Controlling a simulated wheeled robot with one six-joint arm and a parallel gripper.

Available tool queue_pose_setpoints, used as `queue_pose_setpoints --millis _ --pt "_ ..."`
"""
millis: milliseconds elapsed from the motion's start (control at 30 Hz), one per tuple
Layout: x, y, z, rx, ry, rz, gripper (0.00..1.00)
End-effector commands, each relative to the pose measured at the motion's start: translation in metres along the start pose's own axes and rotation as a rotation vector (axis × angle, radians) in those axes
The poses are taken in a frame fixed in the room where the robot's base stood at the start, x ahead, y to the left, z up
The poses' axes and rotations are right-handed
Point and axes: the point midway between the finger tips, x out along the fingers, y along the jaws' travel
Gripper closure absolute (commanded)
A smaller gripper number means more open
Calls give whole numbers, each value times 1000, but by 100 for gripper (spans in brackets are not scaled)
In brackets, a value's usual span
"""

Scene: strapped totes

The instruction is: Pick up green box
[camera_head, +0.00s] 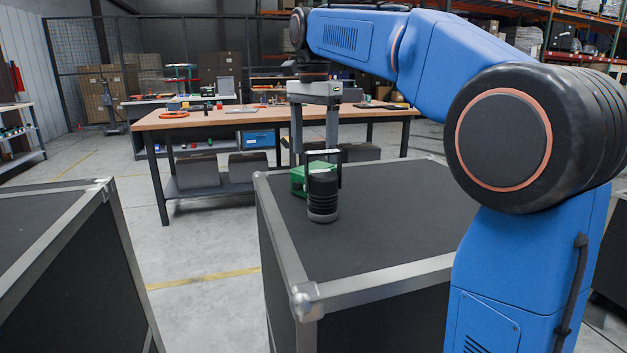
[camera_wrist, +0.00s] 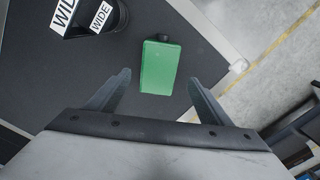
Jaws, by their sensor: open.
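The green box (camera_wrist: 159,67) lies on the dark top of a metal-edged case, near the case's corner. In the head view the green box (camera_head: 300,181) shows partly behind a black ribbed cylinder and below my gripper. My gripper (camera_head: 317,150) points down over it, with its two fingers apart. In the wrist view my gripper (camera_wrist: 160,82) is open and empty, with the green box ahead of and between the finger lines. A dark piece shows at the box's top end. I cannot tell the exact height of the fingers above the case.
The black ribbed cylinder (camera_head: 322,196) stands close to the green box; in the wrist view a dark object with "WIDE" labels (camera_wrist: 90,17) lies to its left. The case top (camera_head: 400,220) is otherwise clear. A second case (camera_head: 45,220) stands left, a wooden workbench (camera_head: 235,120) behind.

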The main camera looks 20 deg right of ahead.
Motion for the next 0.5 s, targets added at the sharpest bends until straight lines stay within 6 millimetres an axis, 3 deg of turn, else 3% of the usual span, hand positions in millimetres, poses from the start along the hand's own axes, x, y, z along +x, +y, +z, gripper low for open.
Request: queue_pose_setpoints --millis 267,500 --pt "17 1 1 0 -1 1 27" --pt "48 3 3 0 -1 2 27"
